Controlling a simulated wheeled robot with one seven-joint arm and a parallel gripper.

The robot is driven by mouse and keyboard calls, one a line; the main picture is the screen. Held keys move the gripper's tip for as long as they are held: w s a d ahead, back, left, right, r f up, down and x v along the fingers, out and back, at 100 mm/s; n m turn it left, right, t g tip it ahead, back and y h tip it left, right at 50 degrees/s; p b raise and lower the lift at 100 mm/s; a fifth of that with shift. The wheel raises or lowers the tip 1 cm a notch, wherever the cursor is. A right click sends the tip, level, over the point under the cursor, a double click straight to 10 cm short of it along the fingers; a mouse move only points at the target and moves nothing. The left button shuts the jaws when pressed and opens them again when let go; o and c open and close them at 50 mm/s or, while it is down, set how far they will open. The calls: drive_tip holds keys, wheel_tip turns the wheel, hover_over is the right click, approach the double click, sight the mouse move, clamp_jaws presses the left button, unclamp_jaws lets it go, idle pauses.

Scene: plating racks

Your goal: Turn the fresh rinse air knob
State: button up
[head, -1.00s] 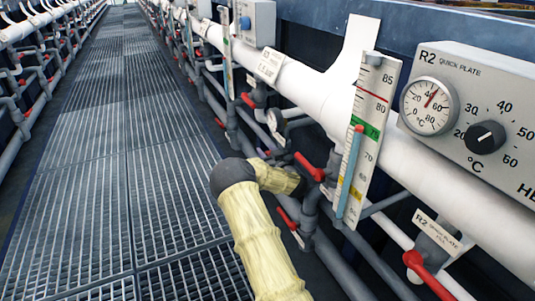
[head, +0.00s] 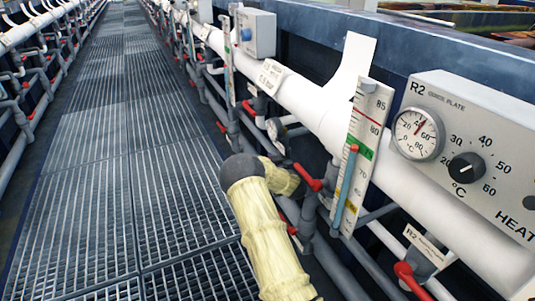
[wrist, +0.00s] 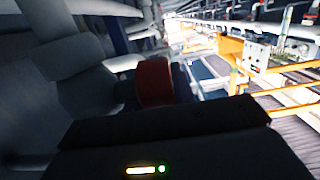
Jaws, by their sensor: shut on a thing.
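In the wrist view, a red knob (wrist: 153,82) shows just beyond the dark body of my gripper (wrist: 158,112), beside grey pipe fittings. My gripper is shut on it; the fingertips are dark and hard to make out. In the head view, my yellow-sleeved arm reaches into the pipework on the right, and its end is hidden there. A red valve handle (head: 308,176) shows just right of the arm. A small white label (head: 270,75) hangs above on the white pipe; its words are too small to read.
A tall temperature scale (head: 364,150) stands close right of my arm. A grey R2 heater box (head: 480,150) with dial and black knob is at right. Another red handle (head: 412,280) is at lower right. The grated walkway (head: 130,170) is clear on the left.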

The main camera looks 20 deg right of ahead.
idle(0.3)
drive_tip(key=o, duration=0.7)
drive_tip(key=shift+d, duration=0.1)
drive_tip(key=shift+f, duration=0.1)
drive_tip(key=shift+s+f+b, duration=0.1)
drive_tip(key=shift+f+b, duration=0.1)
drive_tip(key=shift+b, duration=1.05)
drive_tip(key=t+b, duration=0.1)
drive_tip(key=b, duration=0.2)
drive_tip(key=shift+r, duration=0.2)
